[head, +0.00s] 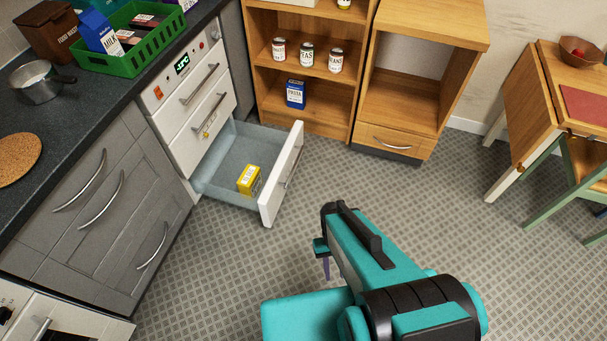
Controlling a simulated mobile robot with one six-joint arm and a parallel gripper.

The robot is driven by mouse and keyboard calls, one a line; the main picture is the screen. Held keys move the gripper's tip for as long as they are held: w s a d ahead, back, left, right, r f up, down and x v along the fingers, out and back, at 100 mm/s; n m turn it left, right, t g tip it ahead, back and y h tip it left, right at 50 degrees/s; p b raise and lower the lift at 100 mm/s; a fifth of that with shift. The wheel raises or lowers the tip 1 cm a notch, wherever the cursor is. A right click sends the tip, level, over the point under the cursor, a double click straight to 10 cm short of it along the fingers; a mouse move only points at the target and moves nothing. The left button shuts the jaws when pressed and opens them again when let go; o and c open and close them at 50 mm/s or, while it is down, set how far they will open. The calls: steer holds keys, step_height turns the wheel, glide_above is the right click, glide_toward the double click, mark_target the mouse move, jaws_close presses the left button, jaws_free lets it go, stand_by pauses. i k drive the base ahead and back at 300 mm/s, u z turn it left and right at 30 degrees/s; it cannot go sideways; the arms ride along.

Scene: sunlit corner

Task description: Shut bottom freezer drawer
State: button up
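The bottom freezer drawer (230,160) is pulled well out of the white freezer (183,92) in the head view, left of centre. Its white front (282,175) carries a metal handle (293,163) on the outer face. A yellow box (249,181) lies in the drawer near the front. The two freezer drawers above look shut. My gripper (323,258) is at the end of my teal arm, to the right of and nearer than the drawer front, apart from it. The arm hides much of the gripper, so I cannot tell whether it is open or shut.
Grey cabinets (95,215) stand left of the freezer under a dark counter (75,125) with a green basket (128,62). A wooden shelf (312,112) with cans stands behind the drawer. A table (540,95) and green chair (575,180) are at right. The floor between is clear.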

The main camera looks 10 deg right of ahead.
mark_target(268, 202)
steer(key=k, duration=0.25)
steer(key=u, duration=0.15)
steer(key=i, duration=0.95)
steer(key=z, duration=1.05)
steer(key=k, duration=0.15)
steer(key=u, duration=2.65)
